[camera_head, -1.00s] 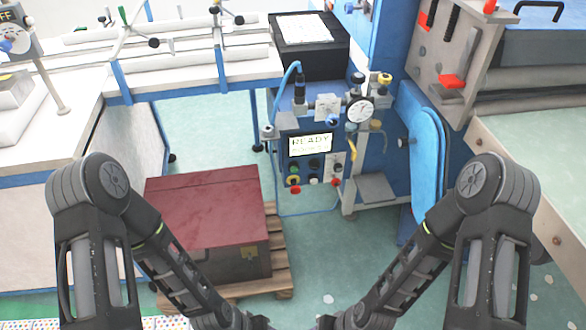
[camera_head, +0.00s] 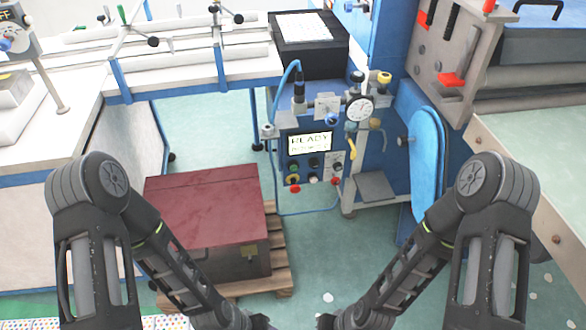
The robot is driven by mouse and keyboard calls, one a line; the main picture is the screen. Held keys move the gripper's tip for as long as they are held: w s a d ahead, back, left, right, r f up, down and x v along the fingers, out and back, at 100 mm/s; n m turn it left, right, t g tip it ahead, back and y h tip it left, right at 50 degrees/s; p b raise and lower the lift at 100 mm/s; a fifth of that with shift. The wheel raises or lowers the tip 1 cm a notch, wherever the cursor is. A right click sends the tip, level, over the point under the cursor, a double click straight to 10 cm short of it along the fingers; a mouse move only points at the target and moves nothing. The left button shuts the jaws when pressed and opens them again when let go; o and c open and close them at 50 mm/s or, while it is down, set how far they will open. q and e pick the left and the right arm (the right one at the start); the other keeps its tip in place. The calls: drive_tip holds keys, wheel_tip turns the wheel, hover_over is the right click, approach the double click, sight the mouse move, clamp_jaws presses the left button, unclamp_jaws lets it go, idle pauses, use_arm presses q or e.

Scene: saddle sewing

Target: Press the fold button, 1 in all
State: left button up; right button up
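A blue control panel (camera_head: 317,172) stands upright in the middle of the view, with a small lit display (camera_head: 310,142) that reads READY. Below the display are several small buttons and knobs (camera_head: 314,164) in black, green, yellow, white and red. Their labels are too small to read, so I cannot tell which is the fold button. My two arms come in from the left and right lower corners and reach down to the bottom edge, well short of the panel. The fingers of both grippers are out of view, below the frame.
A dark red box (camera_head: 205,215) on a wooden pallet (camera_head: 277,262) stands left of the panel's foot. A pressure gauge (camera_head: 359,110) and hoses sit at the panel's upper right. A blue padded board (camera_head: 427,165) stands to the right. Green floor (camera_head: 330,240) is open in front.

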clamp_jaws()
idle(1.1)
